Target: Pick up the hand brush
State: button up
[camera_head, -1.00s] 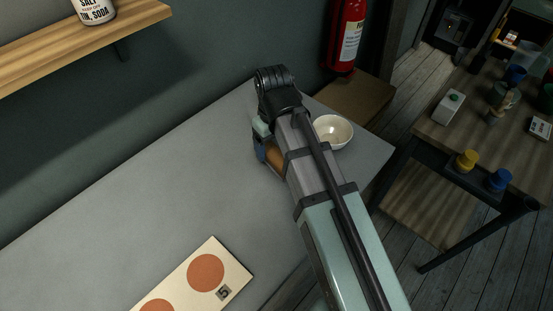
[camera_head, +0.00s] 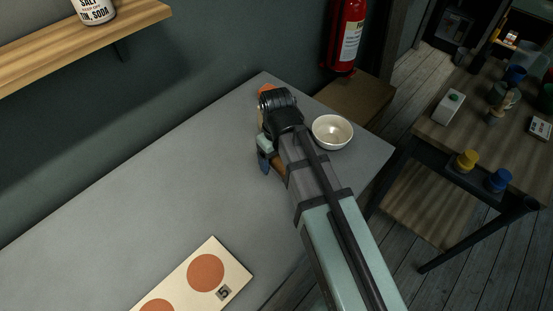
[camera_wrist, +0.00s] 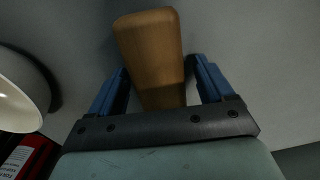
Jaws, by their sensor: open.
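In the head view one blue finger of my gripper (camera_head: 264,161) shows beside the arm, low over the grey table. My arm hides most of the brush there, and its bristles cannot be made out.
A white bowl (camera_head: 332,132) stands on the grey table (camera_head: 130,210) just right of my wrist. An orange patch (camera_head: 266,90) shows behind the wrist. A cream board with orange discs (camera_head: 238,272) lies at the front. The table's left part is clear. A wall rises behind.

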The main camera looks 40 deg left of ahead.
jog(key=shift+c, duration=0.4)
jog(key=c, duration=1)
jog(key=shift+r, duration=0.1)
